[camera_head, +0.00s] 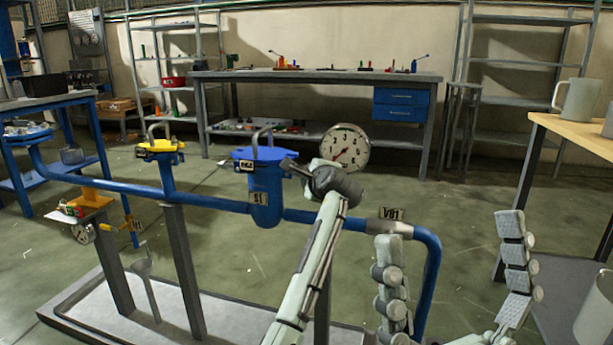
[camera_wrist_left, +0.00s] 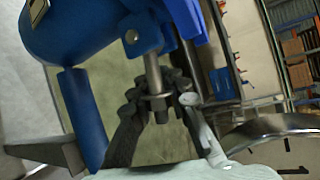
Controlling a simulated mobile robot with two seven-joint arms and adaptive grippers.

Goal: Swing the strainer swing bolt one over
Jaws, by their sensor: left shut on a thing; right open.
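The blue strainer (camera_head: 265,205), tagged S1, hangs in the blue pipe line with a blue lid (camera_head: 268,155) and a grey handle on top. In the left wrist view, the grey swing bolt (camera_wrist_left: 151,68) with its nut (camera_wrist_left: 158,103) hangs from a pivot on the blue strainer body (camera_wrist_left: 90,30). My left gripper (camera_head: 300,170) is at the strainer's right side. In its wrist view, the dark fingers (camera_wrist_left: 165,85) are closed around the bolt by the nut. In the head view the bolt is hidden. My right gripper (camera_head: 450,228) is open and empty at the lower right.
A yellow-topped fitting (camera_head: 160,150) stands left of the strainer. A wooden table (camera_head: 575,130) with mugs is at the right.

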